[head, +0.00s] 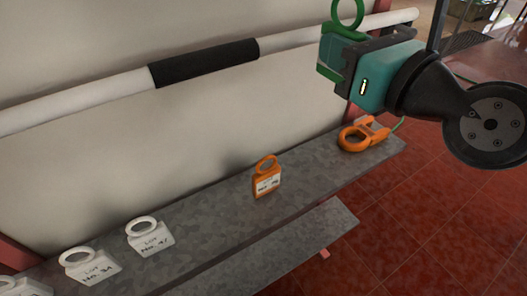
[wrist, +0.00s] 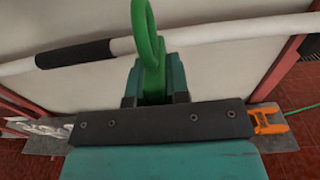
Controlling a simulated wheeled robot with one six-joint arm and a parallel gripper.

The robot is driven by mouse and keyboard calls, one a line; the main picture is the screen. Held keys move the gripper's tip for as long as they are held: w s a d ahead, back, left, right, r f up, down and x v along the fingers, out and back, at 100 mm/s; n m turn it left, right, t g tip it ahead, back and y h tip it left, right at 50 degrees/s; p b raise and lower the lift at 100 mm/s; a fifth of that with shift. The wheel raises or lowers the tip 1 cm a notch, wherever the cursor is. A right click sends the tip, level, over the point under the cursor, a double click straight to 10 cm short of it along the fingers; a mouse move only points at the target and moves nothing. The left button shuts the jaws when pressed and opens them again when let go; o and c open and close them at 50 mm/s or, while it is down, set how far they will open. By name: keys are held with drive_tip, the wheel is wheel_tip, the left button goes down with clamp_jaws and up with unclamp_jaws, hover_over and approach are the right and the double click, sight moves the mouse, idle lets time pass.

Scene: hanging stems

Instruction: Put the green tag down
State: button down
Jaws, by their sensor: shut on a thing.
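The green tag (head: 349,14) has a ring at its top and is held by my gripper (head: 338,52) at the upper right of the head view. In the wrist view the green tag (wrist: 150,50) rises from between the jaws of my gripper (wrist: 155,82), ring upward. My gripper is shut on its lower part, which is mostly hidden. The tag is in the air, above the level of the grey shelf (head: 215,200) and near the white rail (head: 90,100). The tag looks apart from the shelf and the rail.
An orange tag (head: 267,182) stands on the shelf, and an orange clip-like thing (head: 362,135) with a green cord lies at its right end. White tags (head: 150,238) sit at the left. Between the orange things the shelf is bare. A lower shelf (head: 300,240) juts out below.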

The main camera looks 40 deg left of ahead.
drive_tip(key=w+f+b, duration=0.1)
drive_tip(key=f+b, duration=0.3)
drive_tip(key=f, duration=0.5)
drive_tip(key=w+f+b, duration=0.2)
drive_tip(key=f+b, duration=0.3)
drive_tip(key=f, duration=0.4)
drive_tip(key=w+f+b, duration=0.1)
drive_tip(key=f+b, duration=0.3)
drive_tip(key=f, duration=0.5)
drive_tip(key=shift+w+a+b, duration=0.15)
drive_tip(key=shift+w+b, duration=0.1)
drive_tip(key=shift+b, duration=0.05)
drive_tip(key=shift+f, duration=0.1)
drive_tip(key=c, duration=1.1)
unclamp_jaws()
